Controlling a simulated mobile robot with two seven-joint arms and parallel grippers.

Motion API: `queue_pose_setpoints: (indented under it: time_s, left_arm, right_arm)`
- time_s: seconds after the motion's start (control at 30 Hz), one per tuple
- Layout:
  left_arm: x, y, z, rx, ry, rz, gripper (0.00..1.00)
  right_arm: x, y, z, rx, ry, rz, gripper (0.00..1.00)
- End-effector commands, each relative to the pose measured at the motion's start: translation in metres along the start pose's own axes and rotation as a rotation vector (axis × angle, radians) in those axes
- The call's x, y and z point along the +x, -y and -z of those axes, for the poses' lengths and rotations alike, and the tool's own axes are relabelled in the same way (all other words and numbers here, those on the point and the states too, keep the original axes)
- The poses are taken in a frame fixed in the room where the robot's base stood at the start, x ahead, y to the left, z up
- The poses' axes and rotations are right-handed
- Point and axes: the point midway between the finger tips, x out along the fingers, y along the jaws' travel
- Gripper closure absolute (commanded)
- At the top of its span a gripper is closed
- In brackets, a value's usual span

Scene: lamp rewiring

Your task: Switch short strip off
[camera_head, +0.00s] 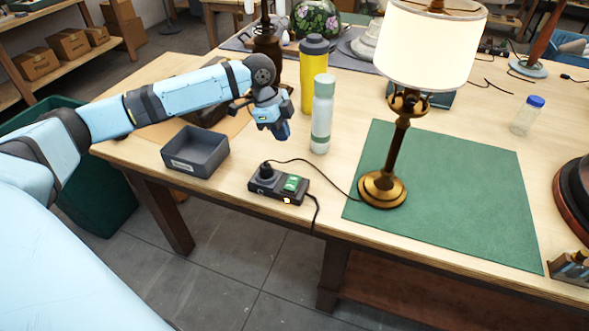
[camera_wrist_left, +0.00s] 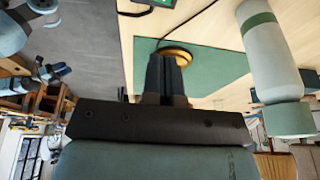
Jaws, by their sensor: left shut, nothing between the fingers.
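The short strip (camera_head: 264,187), a small black power strip, lies near the front edge of the table. It has a plug in its left socket and a green switch (camera_head: 291,183) at its right end, with a small glowing spot on its front side. In the left wrist view, a bit of the strip with its green part (camera_wrist_left: 160,3) shows at the top edge. My left gripper (camera_head: 283,132) hangs above and behind the strip, apart from it. Its fingers (camera_wrist_left: 166,75) are shut and empty. The table lamp (camera_head: 398,150) is lit. My right gripper is not in view.
A white bottle (camera_head: 322,115) and a yellow bottle (camera_head: 313,75) stand close to the right of my left gripper. A grey bin (camera_head: 196,152) is left of the strip. A cord runs from the plug toward the lamp on the green mat (camera_head: 460,180).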

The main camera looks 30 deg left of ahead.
Motion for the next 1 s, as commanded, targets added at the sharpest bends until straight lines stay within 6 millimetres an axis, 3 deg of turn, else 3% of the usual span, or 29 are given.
queue_pose_setpoints:
  time_s: [0.27, 0.7, 1.0]
  left_arm:
    - [0.011, 0.000, 0.000, -0.001, -0.001, -0.001, 1.00]
    - [0.099, 0.000, 0.001, -0.001, -0.001, -0.001, 1.00]
    - [0.134, 0.003, -0.010, -0.001, 0.000, 0.000, 1.00]
  right_arm:
    - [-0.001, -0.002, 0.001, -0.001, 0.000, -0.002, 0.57]
    - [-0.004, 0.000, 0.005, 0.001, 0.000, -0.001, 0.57]
    - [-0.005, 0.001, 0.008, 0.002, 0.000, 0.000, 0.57]
